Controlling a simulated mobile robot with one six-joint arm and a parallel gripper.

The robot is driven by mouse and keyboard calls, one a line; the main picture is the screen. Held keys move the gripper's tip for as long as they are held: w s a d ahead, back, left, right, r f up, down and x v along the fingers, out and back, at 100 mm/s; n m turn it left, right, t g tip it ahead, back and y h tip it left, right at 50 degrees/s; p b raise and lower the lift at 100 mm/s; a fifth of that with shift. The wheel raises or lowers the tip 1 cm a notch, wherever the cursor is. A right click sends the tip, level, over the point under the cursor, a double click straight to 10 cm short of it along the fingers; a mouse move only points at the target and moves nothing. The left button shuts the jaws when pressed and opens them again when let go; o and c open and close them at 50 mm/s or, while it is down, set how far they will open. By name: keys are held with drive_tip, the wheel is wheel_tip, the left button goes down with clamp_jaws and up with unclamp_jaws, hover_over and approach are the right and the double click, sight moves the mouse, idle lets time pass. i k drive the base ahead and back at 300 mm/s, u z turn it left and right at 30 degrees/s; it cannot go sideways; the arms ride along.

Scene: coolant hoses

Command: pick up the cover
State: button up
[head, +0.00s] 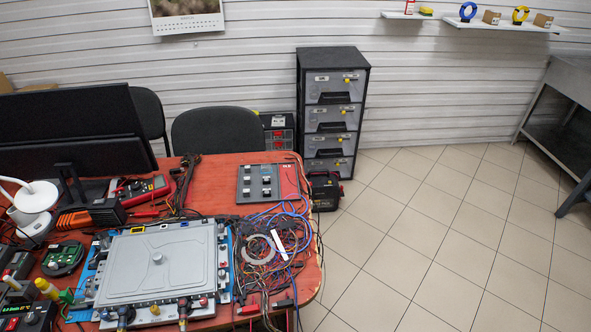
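The cover (165,252) looks like a grey, flat rectangular lid with rounded corners and a small round knob (157,258) near its middle. It lies on a unit with a blue base (93,272) near the front of the red-brown table. Fittings, some with red or yellow parts, line the unit's front and right edges. My gripper does not show in the head view.
Tangled wires and a ring (257,248) lie right of the unit. A switch panel (258,183), a multimeter (143,189) and a monitor (75,130) stand behind. Small tools crowd the left. A drawer cabinet (332,110) stands beyond; tiled floor (430,240) at right is clear.

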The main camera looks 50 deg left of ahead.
sight(179, 262)
drive_tip(key=i, duration=1.75)
drive_tip(key=u, duration=4.5)
drive_tip(key=i, duration=0.95)
drive_tip(key=z, duration=0.05)
